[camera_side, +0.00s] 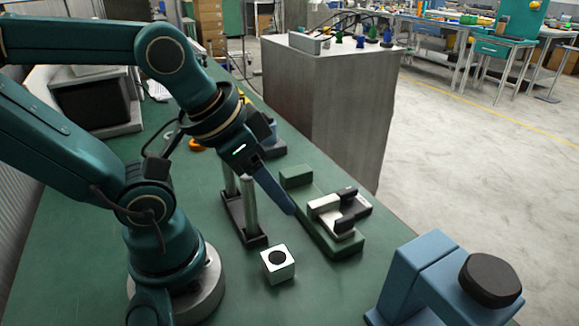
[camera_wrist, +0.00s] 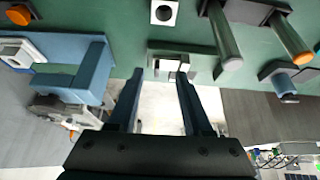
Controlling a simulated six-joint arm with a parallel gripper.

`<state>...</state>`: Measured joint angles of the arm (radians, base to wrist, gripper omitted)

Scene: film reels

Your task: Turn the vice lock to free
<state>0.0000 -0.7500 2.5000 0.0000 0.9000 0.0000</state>
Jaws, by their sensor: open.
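The vice (camera_side: 325,238) has a green base with a raised block at its far end and pale and black jaw parts on top. It stands near the bench's right edge. A black part (camera_side: 348,208), possibly the lock, sits on it; I cannot tell its setting. My gripper (camera_side: 291,208) points down and right, just left of the vice and apparently apart from it. In the wrist view, the two blue fingers of my gripper (camera_wrist: 161,73) are spread with nothing between them. The vice (camera_wrist: 205,66) shows beyond the fingertips, partly hidden by them.
A white block with a dark hole (camera_side: 278,264) lies left of the vice's near end. Two grey posts on a dark base (camera_side: 243,222) stand left of my gripper. A blue fixture with a black knob (camera_side: 428,275) fills the near right. Green bench between them is bare.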

